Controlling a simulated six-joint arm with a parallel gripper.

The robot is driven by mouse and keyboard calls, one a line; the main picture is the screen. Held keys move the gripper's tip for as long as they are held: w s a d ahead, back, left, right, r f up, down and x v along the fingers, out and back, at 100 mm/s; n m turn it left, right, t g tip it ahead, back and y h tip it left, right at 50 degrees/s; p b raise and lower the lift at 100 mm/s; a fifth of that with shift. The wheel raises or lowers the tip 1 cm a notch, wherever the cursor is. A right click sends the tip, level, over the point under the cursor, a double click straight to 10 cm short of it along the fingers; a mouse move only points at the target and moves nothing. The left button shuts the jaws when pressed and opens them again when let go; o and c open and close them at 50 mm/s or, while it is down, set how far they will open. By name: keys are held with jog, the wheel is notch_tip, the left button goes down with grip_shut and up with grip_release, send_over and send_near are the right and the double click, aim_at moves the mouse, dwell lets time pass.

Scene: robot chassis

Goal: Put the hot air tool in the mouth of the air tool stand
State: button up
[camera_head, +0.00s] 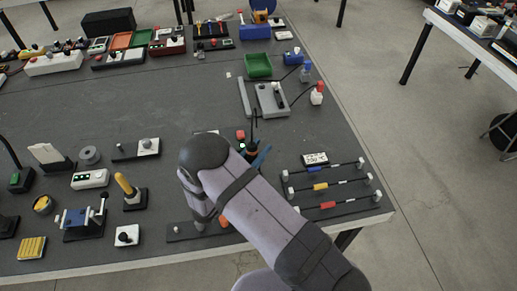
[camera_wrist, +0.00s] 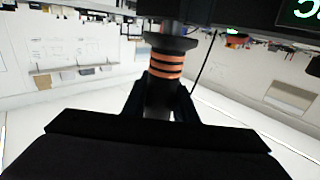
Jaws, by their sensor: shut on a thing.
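The hot air tool (camera_wrist: 165,66), a dark round handle with orange bands, stands between the fingers of my gripper (camera_wrist: 160,100) in the wrist view. My gripper is shut on it. The tool widens to a dark collar, and its far end runs out of the top of that view. In the head view my arm hides most of the gripper; a small dark part with a thin black cable shows just past the arm. I cannot make out the air tool stand or its mouth for certain, nor whether the tool touches it.
A dark unit with a green display (camera_wrist: 300,12) is at the wrist view's top right. In the head view, a rack of rods with coloured blocks (camera_head: 325,187) lies right of my arm, near the table edge. A grey fixture (camera_head: 268,100) lies beyond. The table's middle left (camera_head: 120,105) is clear.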

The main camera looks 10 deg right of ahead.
jog(key=shift+f+b, duration=0.4)
jog(key=shift+f, duration=0.1)
jog(key=o, duration=1)
jog(key=shift+o, duration=0.2)
jog(key=shift+r, duration=0.1)
notch_tip(320, 180, up, 10)
jog(key=b, duration=0.1)
jog(key=shift+b, duration=0.3)
notch_tip(320, 180, up, 10)
jog(key=p, duration=0.8)
dwell(0.3)
